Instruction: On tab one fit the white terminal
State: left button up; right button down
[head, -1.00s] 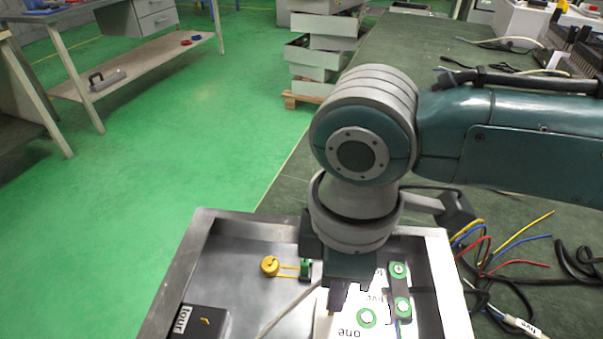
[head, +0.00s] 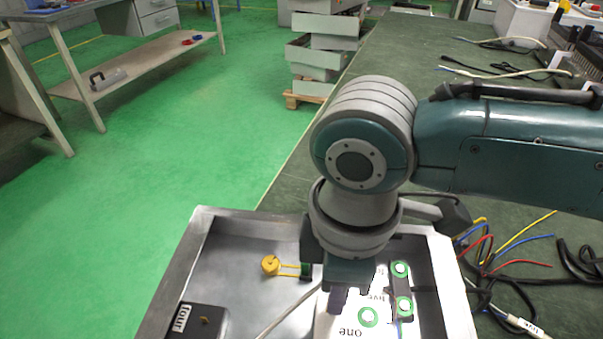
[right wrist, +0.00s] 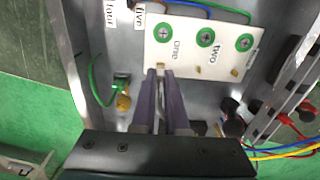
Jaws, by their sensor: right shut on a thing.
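A white panel (right wrist: 190,52) carries the labels one and two, green-ringed screws and small brass tabs along its near edge. Tab one (right wrist: 160,66), by the label one, is right at my fingertips and partly covered. My right gripper (right wrist: 159,76) points at it with its fingers close together. It is shut on a pale piece, the white terminal (right wrist: 160,108), which shows only as a sliver between the fingers. In the head view, my right gripper (head: 347,298) is over the panel's left edge, and a pale wire (head: 290,316) runs to it. I cannot tell whether terminal and tab touch.
The panel sits in a metal tray (head: 200,250) with raised walls. A yellow knob (head: 270,265) with a green part and a black block labelled four (head: 200,321) are left of the gripper. Loose coloured wires (head: 510,245) lie on the bench to the right.

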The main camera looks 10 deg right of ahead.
jog(key=shift+f+b, duration=0.5)
jog(key=shift+f, duration=0.35)
jog(key=c, duration=0.9)
grip_release()
jog(key=shift+r, duration=0.1)
jog(key=shift+o, duration=0.2)
notch_tip(320, 180, up, 10)
jog(key=p, duration=0.2)
jog(key=shift+p, duration=0.4)
